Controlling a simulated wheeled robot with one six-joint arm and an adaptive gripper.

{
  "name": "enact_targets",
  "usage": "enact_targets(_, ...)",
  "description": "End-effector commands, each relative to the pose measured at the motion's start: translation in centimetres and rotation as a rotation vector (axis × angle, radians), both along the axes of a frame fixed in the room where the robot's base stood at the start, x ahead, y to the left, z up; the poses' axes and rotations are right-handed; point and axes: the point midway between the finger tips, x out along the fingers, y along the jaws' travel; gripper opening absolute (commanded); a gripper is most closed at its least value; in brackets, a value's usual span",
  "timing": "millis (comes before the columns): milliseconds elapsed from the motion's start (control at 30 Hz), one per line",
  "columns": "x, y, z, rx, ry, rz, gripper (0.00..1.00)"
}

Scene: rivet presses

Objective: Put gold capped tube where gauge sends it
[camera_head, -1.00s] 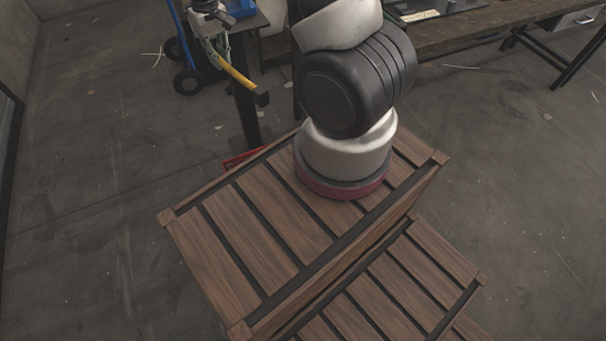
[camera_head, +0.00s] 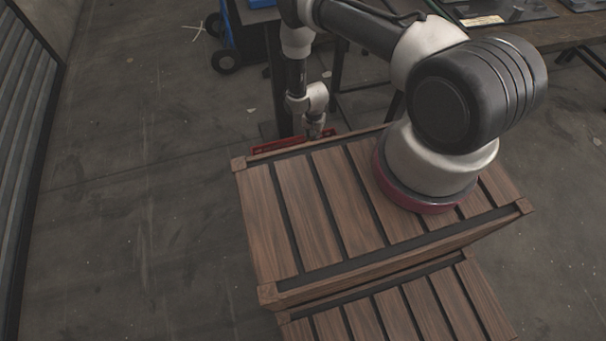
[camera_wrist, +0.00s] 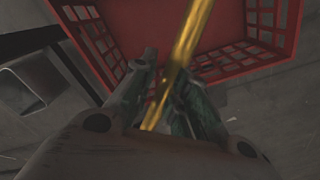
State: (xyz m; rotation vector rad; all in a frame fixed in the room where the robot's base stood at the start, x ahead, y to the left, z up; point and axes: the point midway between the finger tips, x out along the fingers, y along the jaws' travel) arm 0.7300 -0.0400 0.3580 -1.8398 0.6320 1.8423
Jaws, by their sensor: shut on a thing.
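The gold capped tube shows in the wrist view as a long, thin, gold-yellow bar (camera_wrist: 193,38). It runs tilted from between my gripper's fingers up to the top edge of that view. Its upper end is cut off, so I cannot tell which end is capped. My gripper (camera_wrist: 165,88) is shut on it. A red crate (camera_wrist: 228,62) with slotted walls lies beyond the fingers, and the tube shows in front of it. In the head view, the red crate (camera_head: 262,150) is mostly hidden behind the wooden crate, and my gripper end (camera_head: 314,130) is just over it. No gauge is in view.
My arm stands on a slatted wooden crate (camera_head: 300,215), with more wooden slats (camera_head: 400,315) lower in front. A workbench (camera_head: 575,35) is at the upper right. A blue hand truck (camera_head: 226,62) stands behind. Open floor (camera_head: 130,200) lies to the left.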

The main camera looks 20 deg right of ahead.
Motion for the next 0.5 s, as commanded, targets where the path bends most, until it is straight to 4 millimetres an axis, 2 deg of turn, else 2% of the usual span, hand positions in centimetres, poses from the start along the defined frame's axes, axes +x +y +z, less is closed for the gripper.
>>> enact_targets(33,1.2,0.3,-0.4,0.001,-0.005,-0.059,0.00)
enact_targets(133,2.3,0.5,-0.6,0.000,-0.003,-0.145,0.00)
enact_targets(267,2.5,0.6,-1.3,-0.001,0.001,-0.181,0.00)
enact_targets(500,2.5,0.6,-4.1,0.001,-0.001,-0.180,0.00)
